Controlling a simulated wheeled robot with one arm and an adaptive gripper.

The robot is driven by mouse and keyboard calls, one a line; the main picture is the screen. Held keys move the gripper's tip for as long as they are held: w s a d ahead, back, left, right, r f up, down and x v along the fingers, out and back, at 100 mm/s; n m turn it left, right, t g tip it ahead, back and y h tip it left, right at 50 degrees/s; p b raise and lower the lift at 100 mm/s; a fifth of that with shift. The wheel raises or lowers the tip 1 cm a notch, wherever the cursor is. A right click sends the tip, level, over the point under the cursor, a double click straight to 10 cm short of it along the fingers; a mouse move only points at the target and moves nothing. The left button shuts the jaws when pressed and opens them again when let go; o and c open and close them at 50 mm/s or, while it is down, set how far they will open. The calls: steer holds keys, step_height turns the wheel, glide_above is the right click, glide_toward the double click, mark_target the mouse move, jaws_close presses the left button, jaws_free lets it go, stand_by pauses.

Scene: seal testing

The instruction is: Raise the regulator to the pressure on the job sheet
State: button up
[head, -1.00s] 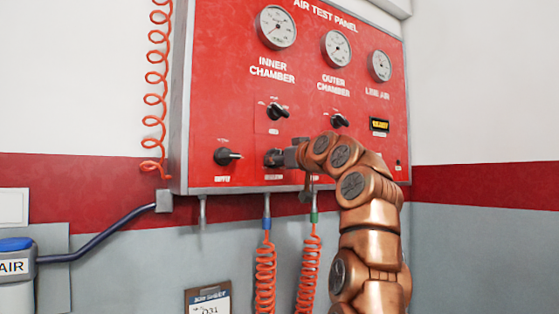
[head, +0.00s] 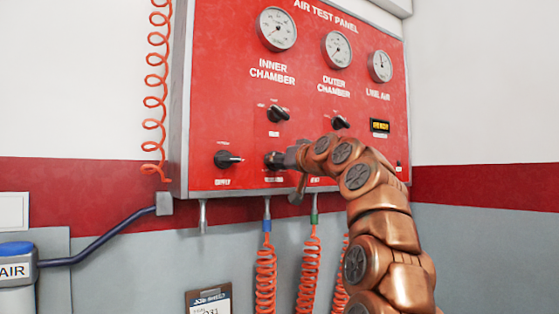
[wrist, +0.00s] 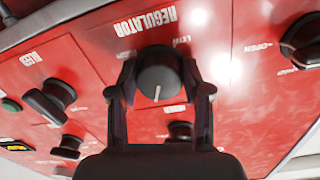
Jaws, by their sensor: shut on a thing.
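The regulator knob (wrist: 160,72) is a round dark knob with a white pointer line, under an upside-down REGULATOR label in the wrist view. My gripper (wrist: 158,82) is shut on it, one finger on each side. In the head view my gripper (head: 284,160) meets the panel's lower row and mostly hides the knob. The LINE AIR gauge (head: 380,66) has its needle pointing roughly up; its numbers are too small to read. The job sheet (head: 208,308) hangs on a clipboard below the panel, cut off by the frame edge; its figures are not clearly legible.
The red air test panel (head: 220,110) also carries a supply knob (head: 228,159), two chamber selector knobs and a small lit display (head: 380,126). Orange coiled hoses (head: 266,275) hang below.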

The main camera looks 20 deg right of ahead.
steer(key=shift+a+m+p, duration=0.1)
steer(key=shift+m+p, duration=0.5)
steer(key=shift+m, duration=0.4)
steer(key=o, duration=1.2)
steer(key=shift+c, duration=0.2)
steer(key=s+d, duration=0.2)
steer(key=s, duration=0.9)
steer(key=shift+s+r, duration=0.15)
steer(key=shift+s, duration=0.25)
stand_by(0.6)
